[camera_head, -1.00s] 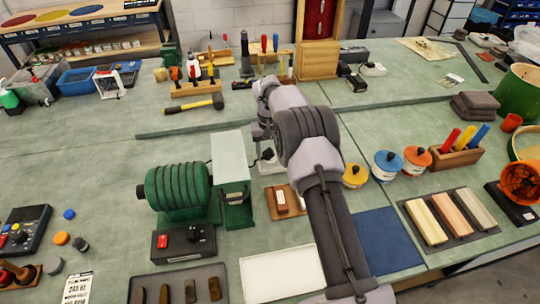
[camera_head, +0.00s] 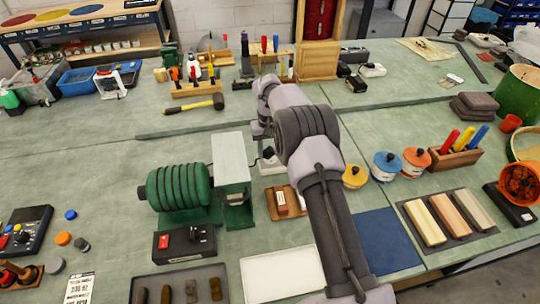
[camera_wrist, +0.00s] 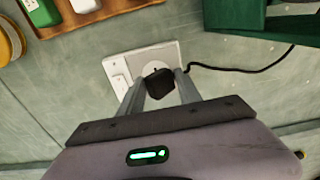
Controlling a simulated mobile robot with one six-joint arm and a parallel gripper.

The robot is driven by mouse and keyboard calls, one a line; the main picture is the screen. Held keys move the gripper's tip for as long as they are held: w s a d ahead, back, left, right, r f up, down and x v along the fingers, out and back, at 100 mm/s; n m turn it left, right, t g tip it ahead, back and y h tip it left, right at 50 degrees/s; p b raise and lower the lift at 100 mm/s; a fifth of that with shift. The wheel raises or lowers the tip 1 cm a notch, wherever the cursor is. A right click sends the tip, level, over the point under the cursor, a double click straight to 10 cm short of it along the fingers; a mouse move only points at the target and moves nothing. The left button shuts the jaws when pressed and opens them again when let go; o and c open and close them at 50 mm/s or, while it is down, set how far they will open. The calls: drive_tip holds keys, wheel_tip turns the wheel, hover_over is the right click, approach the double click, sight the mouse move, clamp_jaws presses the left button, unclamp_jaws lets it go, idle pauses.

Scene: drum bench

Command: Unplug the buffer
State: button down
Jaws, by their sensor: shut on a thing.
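The buffer (camera_head: 180,188) is a green machine with a ribbed drum, left of my arm in the head view. A black plug (camera_wrist: 159,84) sits between the fingers of my gripper (camera_wrist: 160,77), which is shut on it. The plug is over the round outlet of a white socket plate (camera_wrist: 116,69) on the bench. Whether its pins are in the outlet is hidden. A black cord (camera_wrist: 240,70) runs right from the plug towards green metalwork. In the head view the socket plate (camera_head: 271,167) shows just below my wrist.
A wooden tray (camera_head: 273,207) with a small block lies just in front of the socket. A grey-green box on a stand (camera_head: 231,160) stands close on the left. Lidded pots (camera_head: 386,166) are to the right.

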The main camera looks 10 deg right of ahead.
sight(269, 150)
drive_tip(key=shift+r+p, duration=1.85)
drive_tip(key=shift+r, duration=0.65)
drive_tip(key=c, duration=0.7)
unclamp_jaws()
drive_tip(key=shift+c, duration=0.2)
wheel_tip(269, 150, up, 18)
drive_tip(key=p, duration=0.5)
drive_tip(key=shift+f, duration=0.2)
